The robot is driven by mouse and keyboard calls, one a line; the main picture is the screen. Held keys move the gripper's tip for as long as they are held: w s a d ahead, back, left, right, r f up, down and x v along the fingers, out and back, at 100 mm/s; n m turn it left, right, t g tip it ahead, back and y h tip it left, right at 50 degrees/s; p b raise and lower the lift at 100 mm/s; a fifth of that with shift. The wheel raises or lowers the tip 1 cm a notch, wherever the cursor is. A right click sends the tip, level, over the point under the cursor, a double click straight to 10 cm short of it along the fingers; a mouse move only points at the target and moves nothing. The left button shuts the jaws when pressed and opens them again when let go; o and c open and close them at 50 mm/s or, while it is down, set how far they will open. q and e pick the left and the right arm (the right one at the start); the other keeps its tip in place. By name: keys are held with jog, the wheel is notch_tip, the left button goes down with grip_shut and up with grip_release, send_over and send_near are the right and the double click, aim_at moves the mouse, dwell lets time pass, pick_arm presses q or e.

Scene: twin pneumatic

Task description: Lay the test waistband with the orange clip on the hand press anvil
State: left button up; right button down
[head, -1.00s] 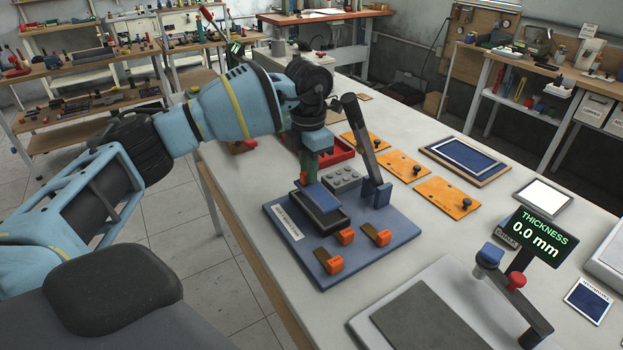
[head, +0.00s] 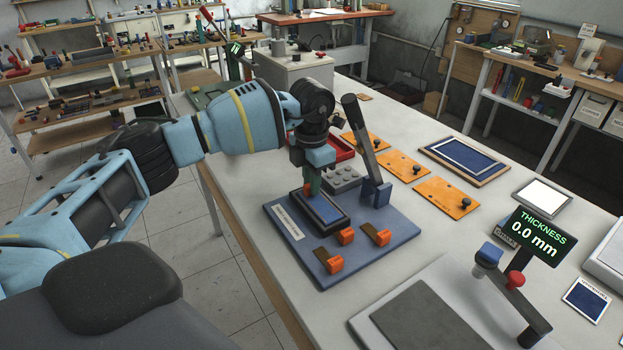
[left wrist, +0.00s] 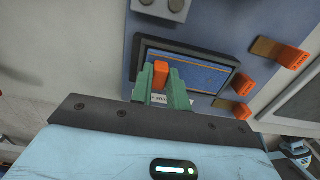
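The test waistband (head: 325,208) is a flat blue piece with an orange clip (left wrist: 161,73) at one end. It lies flat within the dark rim of the hand press anvil (left wrist: 190,47), on the blue base plate (head: 405,227). My left gripper (head: 311,184) points down over the far end of the anvil. In the left wrist view its green fingers (left wrist: 161,82) stand close on both sides of the orange clip and appear shut on it. The fingers hide part of the near edge. The press lever (head: 362,135) stands raised at the right. My right gripper is not in view.
Several orange clips with brown tabs, one of them a front clip (head: 334,263), sit before the anvil. A grey studded block (head: 343,177) and a red tray (head: 340,150) stand behind it. Orange plates (head: 445,197) lie right. The thickness display (head: 535,238) reads 0.0 mm.

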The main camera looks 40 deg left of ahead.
pick_arm(q)
jog(key=o, duration=0.4)
notch_tip(320, 180, up, 12)
jog(key=shift+r, duration=0.2)
dwell(0.4)
